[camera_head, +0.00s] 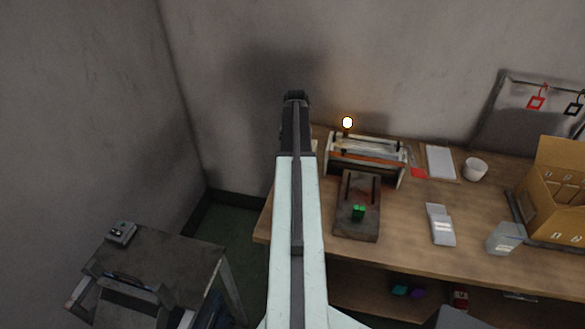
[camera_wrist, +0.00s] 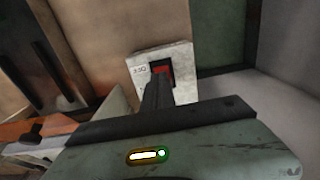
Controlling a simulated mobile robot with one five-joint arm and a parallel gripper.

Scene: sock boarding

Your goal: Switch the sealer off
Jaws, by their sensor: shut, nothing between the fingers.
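The sealer (camera_head: 365,158) stands at the back of the bench, with an orange strip along it. In the wrist view, a pale switch plate (camera_wrist: 140,70) carries a red rocker switch (camera_wrist: 167,72) in a dark recess. My gripper (camera_wrist: 157,82) is shut and empty, its tip over the rocker and hiding part of it. I cannot tell whether it touches. In the head view my gripper (camera_head: 296,97) is left of the sealer, and my arm hides most of the plate.
A dark slotted board (camera_head: 357,226) with a green block (camera_head: 358,212) lies in front of the sealer. A white cup (camera_head: 475,169), grey packs (camera_head: 440,225) and an open cardboard box (camera_head: 556,195) stand to the right. A small grey table (camera_head: 190,262) is at lower left.

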